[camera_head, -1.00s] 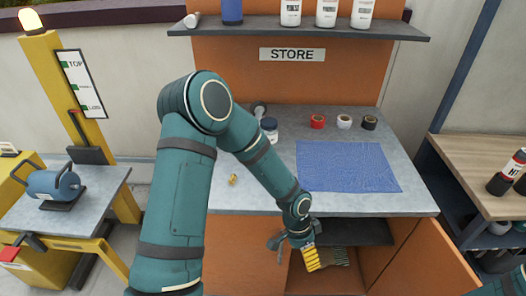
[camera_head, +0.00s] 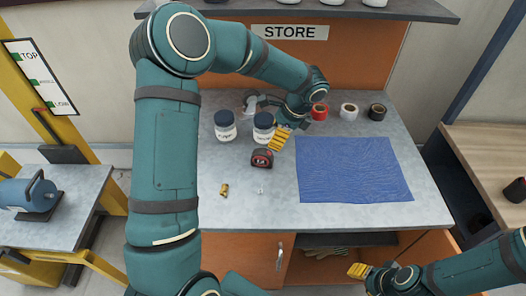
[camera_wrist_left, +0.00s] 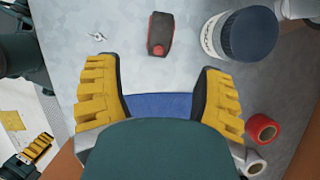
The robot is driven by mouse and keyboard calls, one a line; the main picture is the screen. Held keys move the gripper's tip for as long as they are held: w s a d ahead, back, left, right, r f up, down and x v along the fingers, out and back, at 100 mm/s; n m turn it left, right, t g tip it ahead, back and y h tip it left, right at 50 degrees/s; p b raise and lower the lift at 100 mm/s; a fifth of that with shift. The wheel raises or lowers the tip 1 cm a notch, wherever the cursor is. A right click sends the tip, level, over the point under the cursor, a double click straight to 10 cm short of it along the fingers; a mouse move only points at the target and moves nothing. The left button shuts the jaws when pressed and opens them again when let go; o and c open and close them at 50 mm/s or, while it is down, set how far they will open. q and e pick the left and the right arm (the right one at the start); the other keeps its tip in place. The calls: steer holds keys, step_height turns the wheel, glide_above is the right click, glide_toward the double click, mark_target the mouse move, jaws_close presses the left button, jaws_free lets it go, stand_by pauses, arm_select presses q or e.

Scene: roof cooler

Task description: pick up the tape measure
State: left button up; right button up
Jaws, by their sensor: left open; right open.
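The tape measure (camera_head: 262,158) is a small dark and red case on the grey counter, in front of two lidded jars. My left gripper (camera_head: 279,139) is above the counter, just right of and behind the tape measure in the head view. In the left wrist view the tape measure (camera_wrist_left: 160,34) lies beyond the fingertips, roughly centred between the two yellow fingers of the open, empty left gripper (camera_wrist_left: 157,68). My right gripper (camera_head: 360,270) is low in front of the cabinet at the lower right, apart from the tape measure; its jaws are open.
Two jars (camera_head: 225,126) stand behind the tape measure. Red (camera_head: 319,111), white (camera_head: 349,111) and black (camera_head: 377,111) tape rolls sit at the back. A blue mat (camera_head: 352,170) lies to the right. A small brass piece (camera_head: 224,190) lies at the front left.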

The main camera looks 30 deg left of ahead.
mark_target(265, 153)
arm_select(q)
steer(key=x, duration=0.4)
steer(key=b+x, duration=0.1)
steer(key=x, duration=0.3)
steer(key=shift+s+d+f, duration=0.1)
steer(key=shift+s+d, duration=0.05)
steer(key=shift+s, duration=0.05)
steer(key=x, duration=0.5)
steer(key=shift+w, duration=0.15)
jaws_close()
